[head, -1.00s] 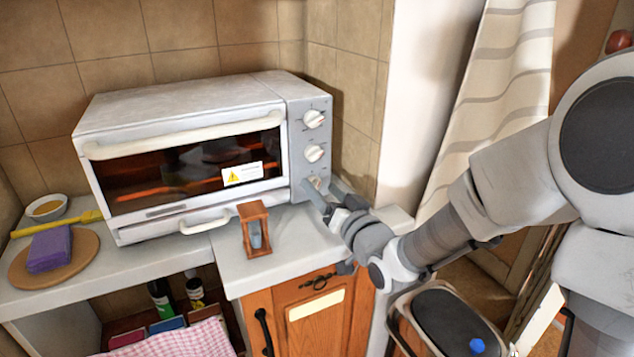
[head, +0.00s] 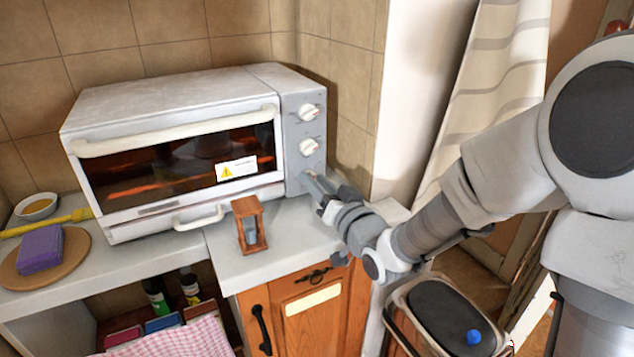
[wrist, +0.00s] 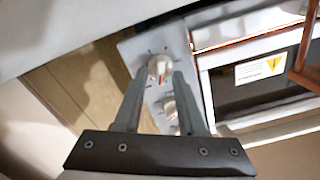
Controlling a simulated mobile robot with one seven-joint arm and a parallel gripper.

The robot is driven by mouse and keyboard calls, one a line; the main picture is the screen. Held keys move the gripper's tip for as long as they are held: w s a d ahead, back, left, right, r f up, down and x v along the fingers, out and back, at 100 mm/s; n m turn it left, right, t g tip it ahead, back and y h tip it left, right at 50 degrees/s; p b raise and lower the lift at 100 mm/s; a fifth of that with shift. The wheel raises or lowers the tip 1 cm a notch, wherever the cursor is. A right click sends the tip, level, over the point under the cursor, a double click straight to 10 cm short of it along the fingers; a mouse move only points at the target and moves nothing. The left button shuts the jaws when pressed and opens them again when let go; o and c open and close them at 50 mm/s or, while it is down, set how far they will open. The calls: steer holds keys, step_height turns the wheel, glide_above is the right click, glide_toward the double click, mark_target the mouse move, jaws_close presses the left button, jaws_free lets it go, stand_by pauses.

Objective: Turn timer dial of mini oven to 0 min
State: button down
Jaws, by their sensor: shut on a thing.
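The mini oven (head: 180,95) stands on the counter, with a grey control panel (head: 292,130) on its right side. The panel has an upper dial (head: 308,112), a middle dial (head: 309,147) and a lowest dial that my gripper mostly hides in the head view. In the wrist view, the lowest dial (wrist: 160,67) is white with a reddish mark, and the middle dial (wrist: 169,105) shows beyond it. My gripper (head: 310,180) is shut on the lowest dial, one finger on each side. The panel's printed marks are too small to read.
A wooden hourglass (head: 249,225) stands on the counter close to the gripper's left. A purple sponge (head: 41,248) lies on a round board at far left. A bin (head: 446,318) with a dark lid stands below my arm. The tiled wall is right of the oven.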

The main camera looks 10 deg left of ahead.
steer(key=shift+a+f+n+b, duration=0.1)
steer(key=shift+f+n+b, duration=0.15)
steer(key=shift+n+b, duration=1)
steer(key=n+b, duration=0.1)
steer(key=b, duration=0.2)
steer(key=shift+r+n, duration=0.1)
steer(key=shift+n, duration=0.25)
steer(key=shift+r+n+b, duration=0.15)
steer(key=shift+n+b, duration=0.25)
steer(key=shift+b, duration=0.1)
steer(key=shift+c, duration=2.4)
jaws_free()
steer(key=shift+s, duration=0.15)
